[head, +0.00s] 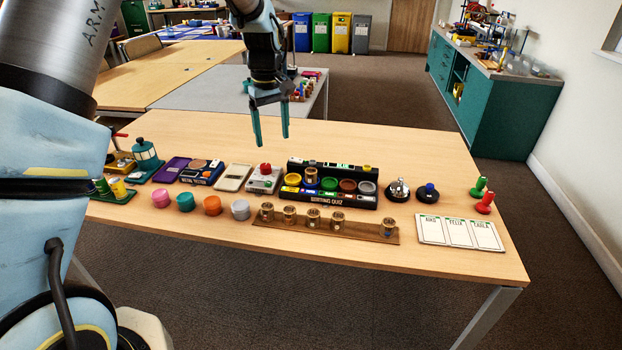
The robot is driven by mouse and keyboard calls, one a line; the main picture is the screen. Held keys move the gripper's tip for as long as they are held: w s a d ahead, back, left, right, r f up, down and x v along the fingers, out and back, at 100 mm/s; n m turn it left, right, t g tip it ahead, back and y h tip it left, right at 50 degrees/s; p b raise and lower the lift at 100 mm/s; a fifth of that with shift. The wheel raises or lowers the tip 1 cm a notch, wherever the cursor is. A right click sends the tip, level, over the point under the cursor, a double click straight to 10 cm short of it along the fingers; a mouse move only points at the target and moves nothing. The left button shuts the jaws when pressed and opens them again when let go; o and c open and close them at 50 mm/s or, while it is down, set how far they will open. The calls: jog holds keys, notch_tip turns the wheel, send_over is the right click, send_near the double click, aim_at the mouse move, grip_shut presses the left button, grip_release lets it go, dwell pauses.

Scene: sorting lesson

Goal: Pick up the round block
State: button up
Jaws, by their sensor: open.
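Several short round blocks stand in a row near the front left of the table (440,150): pink (161,198), teal (185,202), orange (212,206) and grey (240,210). I cannot tell which one is the round block of the task. Several brass-coloured cylinders, one of them here (289,214), stand on a long wooden strip (350,233) to their right. My gripper (271,139) hangs above the back part of the table, pointing down. Its two teal fingers are apart with nothing between them. It is up and behind the blocks.
A black sorting quiz rack (332,199) with coloured round wells stands behind the wooden strip. A white and red device (264,179) and a purple case (171,170) lie to its left. A white name card (460,232) and red peg (485,204) are at the right. The back right tabletop is clear.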

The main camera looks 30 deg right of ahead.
send_over(311, 170)
notch_tip(311, 170, down, 2)
jog(key=f, duration=0.2)
jog(key=f+p, duration=0.1)
jog(key=f, duration=0.1)
jog(key=shift+d+f, duration=0.2)
jog(key=shift+f, duration=0.1)
jog(key=shift+a+f+p, duration=0.2)
jog(key=shift+f+p, duration=0.95)
jog(key=shift+f, duration=1.95)
grip_shut()
